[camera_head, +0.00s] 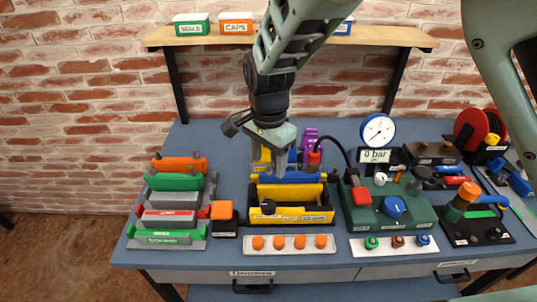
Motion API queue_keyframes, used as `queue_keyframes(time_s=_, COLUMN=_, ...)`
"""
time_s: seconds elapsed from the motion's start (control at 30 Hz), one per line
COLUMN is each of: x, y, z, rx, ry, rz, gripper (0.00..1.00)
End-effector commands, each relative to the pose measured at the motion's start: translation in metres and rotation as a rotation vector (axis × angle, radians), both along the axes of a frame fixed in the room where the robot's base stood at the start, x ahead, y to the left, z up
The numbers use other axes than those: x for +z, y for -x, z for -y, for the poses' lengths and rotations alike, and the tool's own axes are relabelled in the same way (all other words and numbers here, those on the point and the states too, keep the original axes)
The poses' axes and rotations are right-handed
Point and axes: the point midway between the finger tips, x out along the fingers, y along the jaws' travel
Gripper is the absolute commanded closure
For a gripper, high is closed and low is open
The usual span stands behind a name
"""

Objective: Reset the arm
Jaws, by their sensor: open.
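My gripper (284,160) hangs from my arm over the middle of the blue workbench (226,190). Its fingers point down just behind and above the yellow tray (295,215) and the blue bar (290,177). It is open, and I see nothing held between its fingers. Whether a finger touches the blue bar or the yellow part behind it, I cannot tell. My arm reaches down from the top of the picture, in front of the shelf.
A shelf (385,36) with labelled boxes stands behind my arm. A rack with green and orange bars (178,182) is at left. A green test unit (390,205) and round gauge (378,130) stand right of the gripper. Red reels (472,130) are far right. The bench's back left is clear.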

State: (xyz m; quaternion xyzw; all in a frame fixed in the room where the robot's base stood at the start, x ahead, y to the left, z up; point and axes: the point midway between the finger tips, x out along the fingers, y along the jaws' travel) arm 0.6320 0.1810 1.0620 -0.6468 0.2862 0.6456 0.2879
Motion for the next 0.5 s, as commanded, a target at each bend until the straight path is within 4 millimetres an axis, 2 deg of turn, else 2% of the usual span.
queue_keyframes(time_s=0.2, x=0.019, y=0.0, z=0.0, rx=-0.001, ry=0.0, rz=0.0, gripper=0.41)
queue_keyframes(time_s=0.5, x=0.02, y=0.0, z=0.0, rx=-0.001, ry=0.001, rz=0.001, gripper=0.41)
